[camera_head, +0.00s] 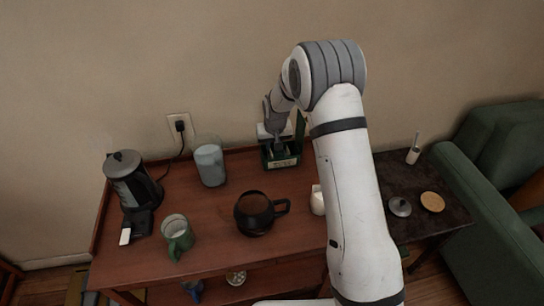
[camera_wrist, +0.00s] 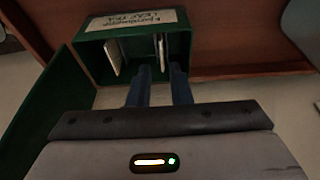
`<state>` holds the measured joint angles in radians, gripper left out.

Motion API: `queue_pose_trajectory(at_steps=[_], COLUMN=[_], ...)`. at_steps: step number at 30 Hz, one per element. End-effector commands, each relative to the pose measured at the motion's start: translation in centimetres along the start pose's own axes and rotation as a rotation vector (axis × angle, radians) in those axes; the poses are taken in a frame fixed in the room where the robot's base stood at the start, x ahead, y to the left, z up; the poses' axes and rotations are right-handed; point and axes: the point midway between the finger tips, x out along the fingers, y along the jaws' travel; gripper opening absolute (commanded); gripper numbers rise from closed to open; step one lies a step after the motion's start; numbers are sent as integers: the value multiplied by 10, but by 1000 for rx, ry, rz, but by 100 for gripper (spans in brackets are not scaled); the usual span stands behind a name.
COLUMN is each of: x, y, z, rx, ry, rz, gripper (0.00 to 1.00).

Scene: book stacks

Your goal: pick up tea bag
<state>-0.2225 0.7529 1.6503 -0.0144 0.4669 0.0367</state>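The green tea box (camera_head: 282,163) stands at the back of the wooden table, its lid (camera_head: 300,128) raised. In the wrist view the box (camera_wrist: 90,51) bears a handwritten label. One pale, thin tea bag (camera_wrist: 160,48) stands on edge inside, in line with the gap between my fingers. Another pale packet (camera_wrist: 112,56) is at the left side of the box. My gripper (camera_wrist: 160,70) points into the box opening, its two dark fingers apart with a gap between them. In the head view my gripper (camera_head: 279,143) is over the box; its fingertips are hard to make out there.
A kettle (camera_head: 128,181), a grey-blue pitcher (camera_head: 210,165), a green mug (camera_head: 178,236) and a dark pot (camera_head: 255,213) stand on the table (camera_head: 205,205). A white container (camera_head: 317,201) is partly behind my arm. A dark side table (camera_head: 437,220) and green armchair (camera_head: 495,210) are right.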

Motion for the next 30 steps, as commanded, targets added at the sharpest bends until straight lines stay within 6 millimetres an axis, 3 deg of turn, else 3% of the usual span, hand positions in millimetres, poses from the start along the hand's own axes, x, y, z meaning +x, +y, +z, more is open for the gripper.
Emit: queue_pose_trajectory(at_steps=[9, 17, 24, 30], x=[40, 43, 43, 43], y=[-3, -3, -3, -4], z=[4, 4, 4, 4], rx=[-1, -1, -2, -2], ry=[-2, 0, -1, -1], rz=[0, 0, 0, 0], gripper=[18, 18, 0, 0])
